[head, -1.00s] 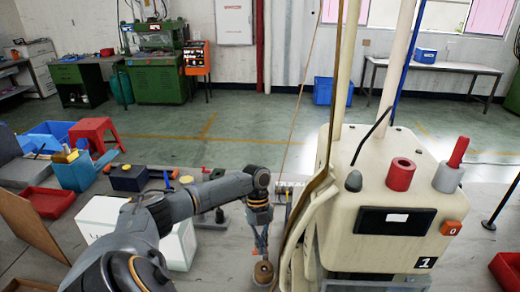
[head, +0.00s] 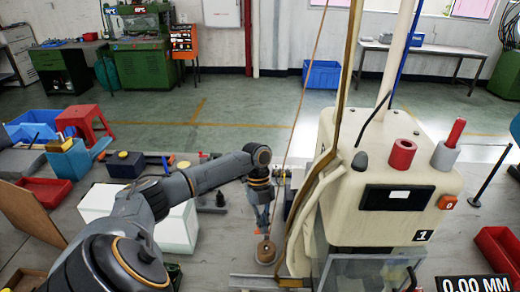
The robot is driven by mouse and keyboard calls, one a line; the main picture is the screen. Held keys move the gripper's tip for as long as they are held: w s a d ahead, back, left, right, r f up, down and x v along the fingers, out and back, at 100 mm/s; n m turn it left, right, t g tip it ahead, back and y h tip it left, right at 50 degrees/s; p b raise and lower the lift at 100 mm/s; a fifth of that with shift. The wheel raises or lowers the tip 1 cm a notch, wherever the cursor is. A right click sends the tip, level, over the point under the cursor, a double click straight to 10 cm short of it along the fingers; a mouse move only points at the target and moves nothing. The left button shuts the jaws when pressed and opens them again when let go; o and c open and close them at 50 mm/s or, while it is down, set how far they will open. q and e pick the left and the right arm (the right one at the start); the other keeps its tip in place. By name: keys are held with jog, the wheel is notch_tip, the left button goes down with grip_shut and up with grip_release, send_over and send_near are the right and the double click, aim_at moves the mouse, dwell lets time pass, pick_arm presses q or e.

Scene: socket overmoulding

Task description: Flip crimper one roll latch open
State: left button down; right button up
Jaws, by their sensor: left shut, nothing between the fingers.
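Crimper one, a cream machine (head: 350,150) marked "1", stands at centre right. It has a red ring (head: 402,154), a red lever on a grey knob (head: 446,155), a black display (head: 397,197) and an orange "0" button (head: 447,202). I cannot tell which part is the roll latch. My left gripper (head: 264,226) points down just left of the machine, shut and empty. A round brown piece (head: 266,254) shows just below its tips; I cannot tell whether they touch. My right gripper is out of view.
A tan strip (head: 346,70) and a thin cord run up beside the machine. A clear guard (head: 372,272) is at its lower front. A white box (head: 176,228) stands under my left arm. Red trays (head: 47,190) lie at left and at right (head: 497,247).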

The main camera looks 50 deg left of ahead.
pick_arm(q)
notch_tip(320, 180, up, 6)
jog(key=w+a+b, duration=0.1)
jog(key=w, duration=0.1)
jog(key=shift+w+f, duration=0.15)
jog(key=shift+f, duration=0.1)
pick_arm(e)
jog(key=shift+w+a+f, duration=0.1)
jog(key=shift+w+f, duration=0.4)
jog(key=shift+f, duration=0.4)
pick_arm(q)
jog(key=shift+f, duration=0.1)
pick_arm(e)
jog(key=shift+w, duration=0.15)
